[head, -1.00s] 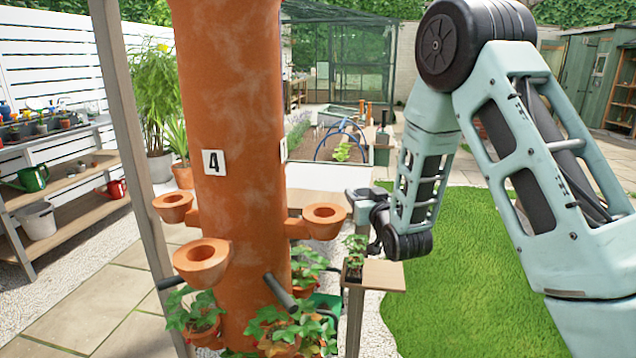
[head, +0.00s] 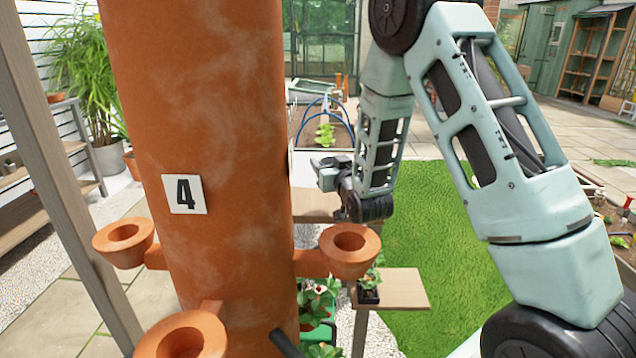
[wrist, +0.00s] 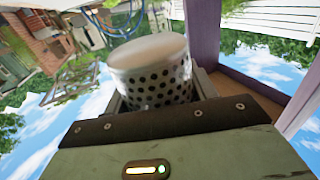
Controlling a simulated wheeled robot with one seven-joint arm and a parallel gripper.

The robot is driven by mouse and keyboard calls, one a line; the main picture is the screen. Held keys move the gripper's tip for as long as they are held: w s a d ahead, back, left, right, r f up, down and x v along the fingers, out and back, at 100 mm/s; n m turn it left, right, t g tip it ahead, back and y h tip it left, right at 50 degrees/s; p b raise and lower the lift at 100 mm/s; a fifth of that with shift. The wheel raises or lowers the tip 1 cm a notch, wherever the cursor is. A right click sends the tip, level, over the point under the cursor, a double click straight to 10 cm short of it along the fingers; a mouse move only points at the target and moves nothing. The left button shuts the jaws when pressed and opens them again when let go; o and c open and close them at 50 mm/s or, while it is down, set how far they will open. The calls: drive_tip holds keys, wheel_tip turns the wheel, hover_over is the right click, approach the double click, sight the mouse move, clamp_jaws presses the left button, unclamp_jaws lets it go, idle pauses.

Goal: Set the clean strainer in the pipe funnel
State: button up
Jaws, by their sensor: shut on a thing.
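The terracotta pipe (head: 200,100) stands upright with a number 4 plate on it. Funnel cups branch from it: a right one (head: 350,250), a left one (head: 123,241) and a near one (head: 181,336). The task does not say which funnel, and all that I can see into look empty. My gripper (head: 327,174) is behind and right of the pipe, above and apart from the right funnel. In the wrist view it is shut on a white strainer (wrist: 153,75) with dark round holes. The strainer cannot be made out in the head view.
A small wooden shelf (head: 405,288) with a potted seedling (head: 369,290) stands just right of the right funnel. A wooden post (head: 65,165) rises left of the pipe. A dark peg (head: 287,343) sticks out low on the pipe. Lawn lies open at right.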

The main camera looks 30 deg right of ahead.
wheel_tip(320, 180, down, 7)
drive_tip(key=shift+f+b, duration=0.15)
drive_tip(key=shift+b, duration=0.25)
drive_tip(key=o, duration=1)
drive_tip(key=shift+s, duration=0.1)
